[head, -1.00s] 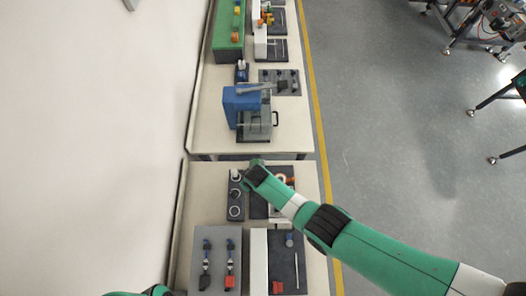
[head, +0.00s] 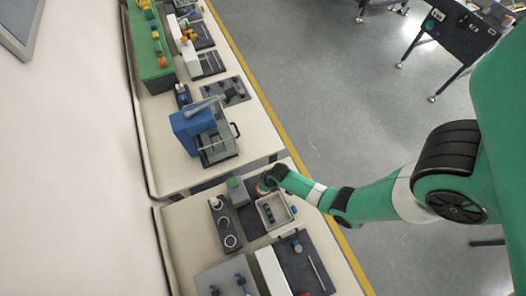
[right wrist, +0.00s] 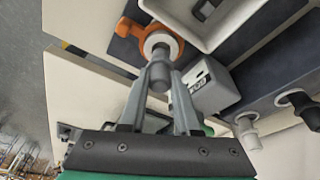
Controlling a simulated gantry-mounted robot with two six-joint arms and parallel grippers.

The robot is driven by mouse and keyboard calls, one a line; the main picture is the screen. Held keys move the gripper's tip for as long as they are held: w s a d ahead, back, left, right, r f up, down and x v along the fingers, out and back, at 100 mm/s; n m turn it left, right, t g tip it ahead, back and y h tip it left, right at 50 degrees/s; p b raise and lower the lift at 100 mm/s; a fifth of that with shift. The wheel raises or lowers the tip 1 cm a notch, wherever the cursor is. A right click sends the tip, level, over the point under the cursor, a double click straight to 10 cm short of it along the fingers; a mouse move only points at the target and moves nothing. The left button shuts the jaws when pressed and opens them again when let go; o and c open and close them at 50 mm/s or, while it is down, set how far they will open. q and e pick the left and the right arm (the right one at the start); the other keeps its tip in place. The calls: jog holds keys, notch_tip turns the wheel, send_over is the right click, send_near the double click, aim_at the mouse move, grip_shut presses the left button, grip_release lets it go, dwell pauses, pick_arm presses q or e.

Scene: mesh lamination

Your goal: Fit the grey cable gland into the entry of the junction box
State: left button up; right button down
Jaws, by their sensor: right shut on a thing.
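My right gripper (right wrist: 158,82) is shut on a grey cylindrical part, which looks like the cable gland (right wrist: 158,72). The gland's far end is at a white ring (right wrist: 160,43) in an orange piece (right wrist: 128,28); I cannot tell whether it is inside or only touching. An open white box with small parts inside, which looks like the junction box (head: 287,208), stands close by. Its rim also shows in the right wrist view (right wrist: 213,42). In the head view my right gripper (head: 268,182) is at the box's far side, fingertips mostly hidden. My left gripper is not in view.
A small box with a green top (head: 237,190) stands left of the junction box. A dark strip (head: 237,238) holds a pale fitting and rings. A blue-and-grey press (head: 190,125) stands on the farther table. Dark and grey boards lie nearer.

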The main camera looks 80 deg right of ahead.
notch_tip(320, 180, down, 4)
jog(key=b, duration=0.3)
jog(key=shift+r, duration=0.15)
jog(key=shift+w+f, duration=0.1)
jog(key=shift+f, duration=0.1)
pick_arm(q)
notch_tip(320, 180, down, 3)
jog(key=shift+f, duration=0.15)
pick_arm(e)
jog(key=c, duration=0.6)
grip_release()
jog(key=shift+r, duration=0.15)
